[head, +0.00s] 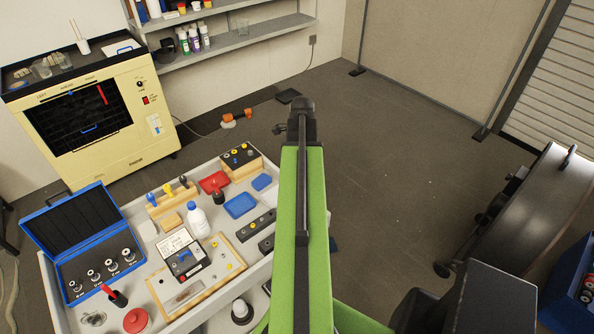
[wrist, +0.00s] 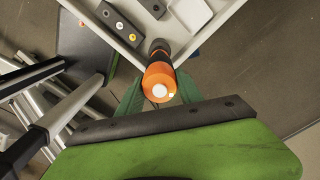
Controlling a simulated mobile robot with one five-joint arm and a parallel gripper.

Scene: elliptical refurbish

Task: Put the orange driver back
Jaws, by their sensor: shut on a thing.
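The orange driver (wrist: 160,78) shows in the wrist view with its orange handle end, pale at the tip, toward the camera and its dark front part toward the tray. My gripper (wrist: 160,92) is shut on it, with green fingers on both sides of the handle. The driver appears over or beside the edge of the pale tray (wrist: 195,44); I cannot tell its height. In the head view my green arm hides the gripper and the driver.
The workbench tray (head: 220,322) holds a wooden block with a dark top (head: 240,156), a stand of coloured handles (head: 172,199), a blue open case (head: 70,245), a white bottle (head: 197,220) and a boxed panel (head: 220,267).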

